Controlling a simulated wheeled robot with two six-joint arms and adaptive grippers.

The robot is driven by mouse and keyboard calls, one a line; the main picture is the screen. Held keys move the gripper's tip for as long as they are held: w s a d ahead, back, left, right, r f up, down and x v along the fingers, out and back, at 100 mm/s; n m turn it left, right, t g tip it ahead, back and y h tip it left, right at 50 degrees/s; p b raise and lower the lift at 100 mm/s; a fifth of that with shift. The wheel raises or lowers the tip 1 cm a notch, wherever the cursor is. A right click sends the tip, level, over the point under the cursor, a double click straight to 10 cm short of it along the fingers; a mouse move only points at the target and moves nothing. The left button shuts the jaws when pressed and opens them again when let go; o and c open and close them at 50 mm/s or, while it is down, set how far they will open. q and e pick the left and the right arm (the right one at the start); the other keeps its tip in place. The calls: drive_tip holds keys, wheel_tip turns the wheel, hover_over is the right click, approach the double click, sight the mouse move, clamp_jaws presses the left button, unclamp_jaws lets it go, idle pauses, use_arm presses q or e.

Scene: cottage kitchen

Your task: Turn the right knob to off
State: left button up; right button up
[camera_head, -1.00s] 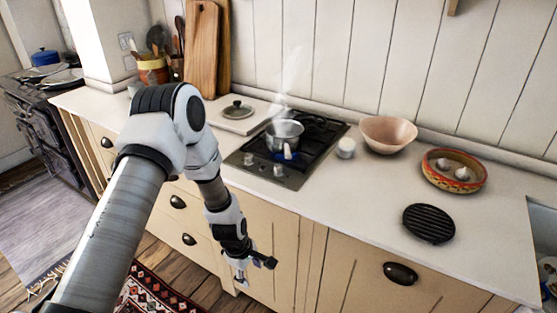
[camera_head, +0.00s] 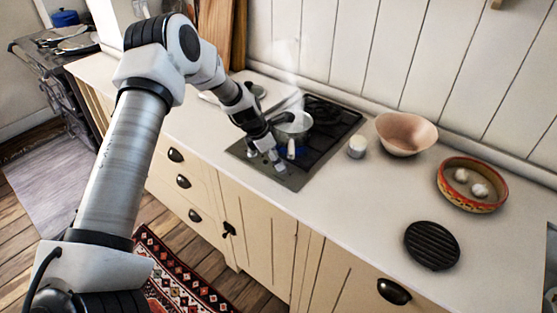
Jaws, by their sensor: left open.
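The black hob (camera_head: 335,135) is set in the counter, with a steel front strip (camera_head: 292,180) that carries small knobs. My left gripper is open and points down over the strip. The left knob (camera_head: 251,153) shows just left of the fingers. A steel saucepan (camera_head: 296,128) steams on the hob, with blue flame beneath it. My right gripper is out of view.
A small white jar (camera_head: 357,147), a pink bowl (camera_head: 405,134), a red patterned dish (camera_head: 470,186) and a round black trivet (camera_head: 432,245) stand right of the hob. The saucepan is close behind my gripper. The counter front is clear.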

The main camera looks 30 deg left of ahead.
use_arm(q)
drive_tip(key=w+f, duration=0.2)
drive_tip(key=f, duration=0.1)
drive_tip(key=shift+w+d, duration=0.15)
drive_tip(key=shift+s+r, duration=0.25)
drive_tip(key=c, duration=0.4)
drive_tip(key=shift+s+r, duration=0.15)
drive_tip(key=shift+s, duration=0.05)
clamp_jaws()
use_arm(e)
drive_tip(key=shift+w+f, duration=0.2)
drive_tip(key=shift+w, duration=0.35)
